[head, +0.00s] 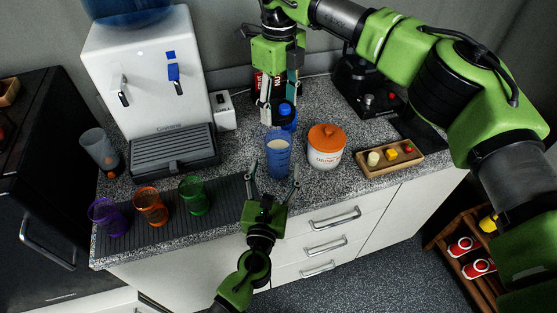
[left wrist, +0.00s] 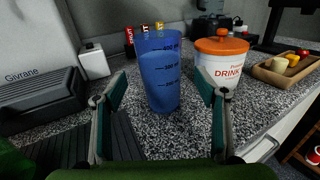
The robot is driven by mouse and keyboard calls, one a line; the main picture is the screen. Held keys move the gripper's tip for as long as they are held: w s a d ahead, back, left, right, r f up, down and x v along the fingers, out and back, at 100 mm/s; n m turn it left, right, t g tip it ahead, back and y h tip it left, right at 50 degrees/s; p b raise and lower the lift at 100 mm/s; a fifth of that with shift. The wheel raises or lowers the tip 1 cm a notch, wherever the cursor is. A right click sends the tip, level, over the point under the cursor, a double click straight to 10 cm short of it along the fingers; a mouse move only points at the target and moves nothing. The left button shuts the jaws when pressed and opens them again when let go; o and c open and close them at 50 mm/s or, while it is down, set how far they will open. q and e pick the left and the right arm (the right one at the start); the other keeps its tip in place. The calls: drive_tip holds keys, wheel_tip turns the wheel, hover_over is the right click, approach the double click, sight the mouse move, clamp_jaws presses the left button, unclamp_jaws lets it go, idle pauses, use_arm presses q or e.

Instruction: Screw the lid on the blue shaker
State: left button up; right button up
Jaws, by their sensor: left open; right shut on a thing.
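The blue shaker (head: 278,160) stands upright and open-topped on the counter. In the left wrist view the shaker (left wrist: 160,75) is translucent with measuring marks and pale contents. My left gripper (head: 273,177) is open in front of it, with the shaker ahead of the gap between its fingers. My right gripper (head: 278,106) hangs down from above and is shut on the blue lid (head: 286,113), which appears just above and behind the shaker's rim. The right gripper and lid are not seen in the left wrist view.
A white jar with an orange lid (head: 326,148) stands close right of the shaker, then a wooden tray (head: 392,160) with small items. Purple, orange and green cups (head: 195,196) stand on a dark mat at left. A white water dispenser (head: 150,70) stands behind them.

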sight(280, 144)
use_arm(q)
drive_tip(key=w, duration=0.4)
drive_tip(key=w+d, duration=0.1)
drive_tip(key=w, duration=0.1)
drive_tip(key=shift+w, duration=0.35)
drive_tip(key=c, duration=1.7)
use_arm(e)
drive_tip(key=shift+f, duration=2.45)
drive_tip(key=shift+f, duration=0.9)
drive_tip(key=shift+f, duration=0.5)
